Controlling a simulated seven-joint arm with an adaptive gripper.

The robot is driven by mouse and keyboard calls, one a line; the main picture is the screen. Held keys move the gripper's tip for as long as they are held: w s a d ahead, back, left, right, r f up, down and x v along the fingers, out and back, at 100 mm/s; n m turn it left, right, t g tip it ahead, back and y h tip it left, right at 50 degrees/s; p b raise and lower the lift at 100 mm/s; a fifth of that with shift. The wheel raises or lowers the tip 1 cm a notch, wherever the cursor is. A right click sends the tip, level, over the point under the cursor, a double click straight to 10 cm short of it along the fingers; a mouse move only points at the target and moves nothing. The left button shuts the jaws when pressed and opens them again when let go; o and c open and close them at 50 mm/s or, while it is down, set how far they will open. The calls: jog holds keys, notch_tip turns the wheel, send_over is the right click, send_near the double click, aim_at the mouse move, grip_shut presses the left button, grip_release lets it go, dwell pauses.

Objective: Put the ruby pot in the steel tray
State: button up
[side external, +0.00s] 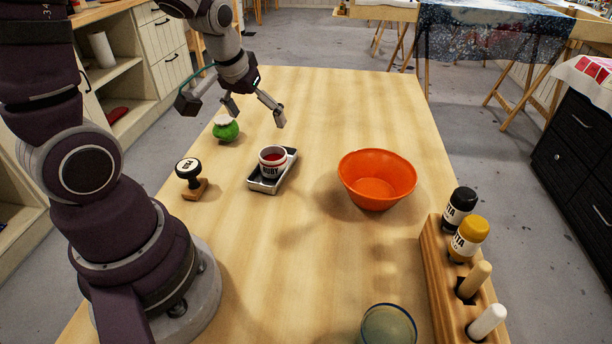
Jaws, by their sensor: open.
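The ruby pot (272,161) is a small white pot with dark lettering and red contents. It stands upright in the steel tray (263,186), a shallow grey rectangular tray on the wooden table. My gripper (256,113) is open and empty, above the table behind the tray and apart from the pot. Its two fingers are spread, and nothing shows between them.
An orange bowl (377,180) is to the right. A wooden rack (438,290) with bottles and a glass bowl (388,325) occupy the front right. The table's far middle is clear.

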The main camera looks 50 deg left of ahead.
jog(key=s+d+r+m+t+h, duration=0.1)
jog(key=s+d+r+m+h, duration=0.1)
jog(key=s+d+r+m, duration=0.4)
jog(key=s+d+r, duration=0.1)
jog(key=d, duration=0.4)
jog(key=shift+s+d+r+t, duration=0.15)
jog(key=shift+s+r+t, duration=0.05)
jog(key=shift+r+t, duration=0.15)
